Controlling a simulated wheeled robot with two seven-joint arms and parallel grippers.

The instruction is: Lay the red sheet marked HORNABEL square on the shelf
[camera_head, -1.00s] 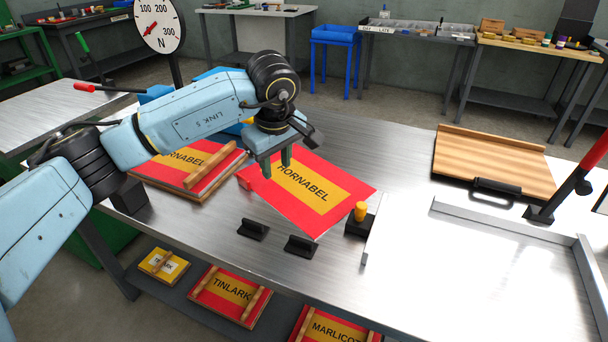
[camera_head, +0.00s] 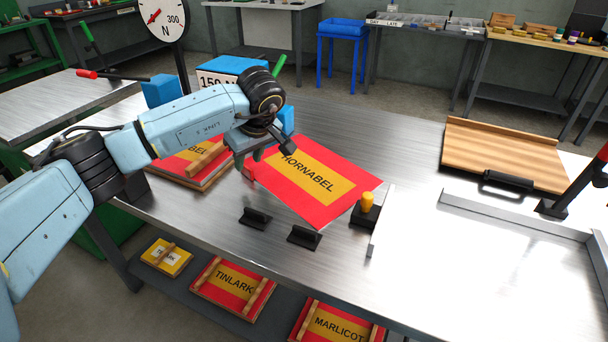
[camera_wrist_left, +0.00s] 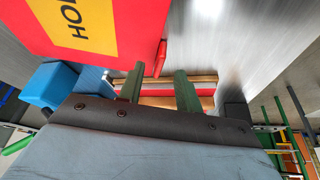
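The red sheet marked HORNABEL (camera_head: 350,184), with a yellow band, lies on the metal bench (camera_head: 410,140). Part of it also shows at the upper left of the left wrist view (camera_wrist_left: 45,12). My left gripper (camera_head: 243,160) is just off the sheet's left corner, between it and a wood-barred HORNABEL stack (camera_head: 195,178). In the left wrist view its green fingers (camera_wrist_left: 160,90) stand apart with no sheet between them. A small red tab (camera_wrist_left: 160,58) shows by the sheet's edge. A lower shelf (camera_head: 210,305) runs under the bench. My right gripper is out of view.
A TINLARK stack (camera_head: 233,286) and a MARLICOT stack (camera_head: 340,325) occupy the lower shelf. A wooden board (camera_head: 500,152) and metal rails (camera_head: 510,212) lie right. A dial (camera_head: 163,18) stands behind.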

